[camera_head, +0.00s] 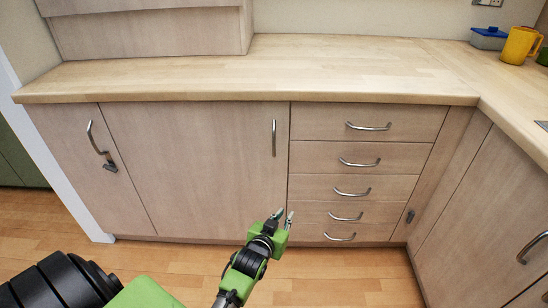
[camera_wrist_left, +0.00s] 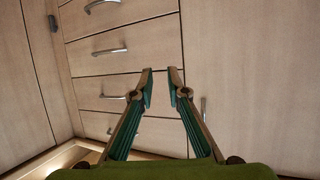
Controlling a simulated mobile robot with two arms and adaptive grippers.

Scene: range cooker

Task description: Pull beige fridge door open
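The beige fridge door (camera_head: 195,165) is the wide wood-look panel left of the drawers and looks closed. Its upright metal handle (camera_head: 274,138) is near the door's right edge. My left gripper (camera_head: 284,215) is below the handle, in front of the lower door edge beside the drawers. Its fingers are apart with nothing between them. In the left wrist view the gripper (camera_wrist_left: 160,74) faces the cabinet front, with a plain panel (camera_wrist_left: 250,75) on the right. A handle (camera_wrist_left: 203,106) shows partly behind the right finger. My right gripper is out of view.
A stack of drawers (camera_head: 360,158) with protruding bar handles stands right of the door. A narrow cabinet door (camera_head: 85,165) is at the left. The countertop (camera_head: 270,70) overhangs above. A yellow mug (camera_head: 519,45) and blue container (camera_head: 488,39) stand at the far right. Floor in front is clear.

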